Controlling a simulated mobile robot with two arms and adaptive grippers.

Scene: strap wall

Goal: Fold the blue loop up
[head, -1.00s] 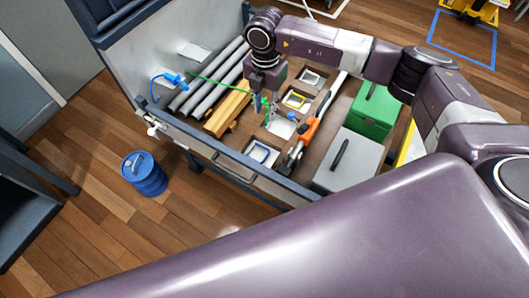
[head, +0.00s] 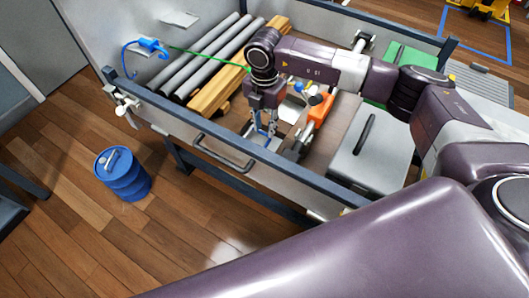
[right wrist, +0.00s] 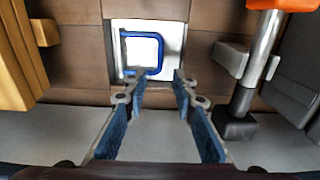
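In the right wrist view the blue loop (right wrist: 161,55) is a rounded, squarish band lying on a white plate (right wrist: 118,64) set in the brown floor of the bench tray. My right gripper (right wrist: 157,84) is open, with its two fingers spread just on the near side of the loop and apart from it; nothing is between them. In the head view my right gripper (head: 262,137) points down into the tray near its front wall and hides the loop. My left gripper is not in view.
Wooden beams (head: 227,88) and grey pipes (head: 205,62) lie left of the gripper. An orange-handled tool (head: 320,108) and a grey case (head: 372,150) lie to the right. The tray's front rail (head: 225,146) is close. A blue barrel (head: 123,175) stands on the floor.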

